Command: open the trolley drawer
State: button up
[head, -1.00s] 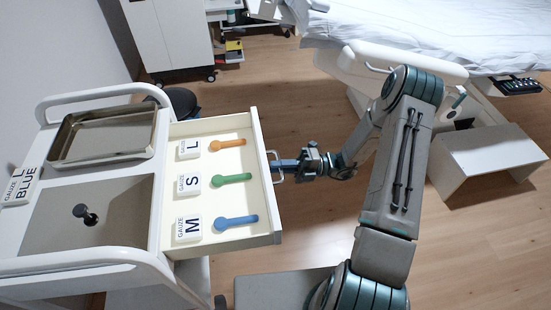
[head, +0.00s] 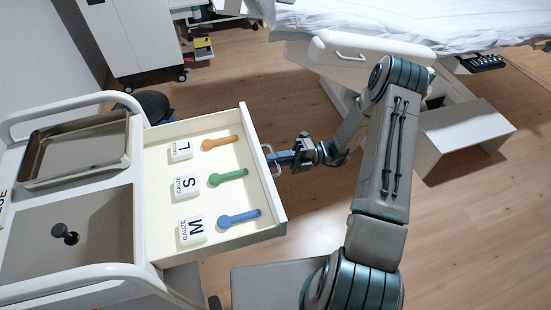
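The trolley drawer (head: 213,245) is pulled well out from the white trolley (head: 113,282), toward the right. Inside lie gauze packs marked L (head: 180,151), S (head: 187,185) and M (head: 191,229). Beside them lie an orange spoon-shaped item (head: 219,142), a green one (head: 228,177) and a blue one (head: 239,217). The drawer handle (head: 271,156) is on the drawer's right-hand front. My gripper (head: 277,159) is at the handle, its fingers pointing left. The fingers are small here and partly hidden, so I cannot tell whether they are closed around the handle.
A metal tray (head: 75,178) and a black knob (head: 64,233) are on the trolley top. A couch (head: 345,60) with a white sheet stands at the back right, with a white step (head: 462,135) beside it. A white cabinet (head: 134,40) stands behind.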

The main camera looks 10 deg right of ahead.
jog(key=v, duration=1.4)
jog(key=shift+b, duration=0.4)
jog(key=shift+s+a, duration=0.1)
jog(key=s+a+r+n+g+h+p, duration=0.1)
jog(key=s+a+r+n+h+p, duration=0.25)
jog(key=r+n+h, duration=0.4)
jog(key=s+a+r+n+g+h+p, duration=0.1)
jog(key=s+a+r+n+h+p, duration=0.25)
jog(key=r+n, duration=0.7)
jog(key=s+r+n+t+h+p, duration=0.2)
jog(key=s+r+n+t+h, duration=0.2)
jog(key=r+n, duration=0.3)
jog(key=s+d+r+n+t+h+p, duration=0.1)
jog(key=s+r+n+t+h+p, duration=0.1)
jog(key=s+r+n+t+h, duration=0.2)
jog(key=shift+s+d+r+n+h, duration=0.25)
jog(key=shift+s+r+n+h, duration=0.15)
jog(key=shift+s+r+n, duration=1.55)
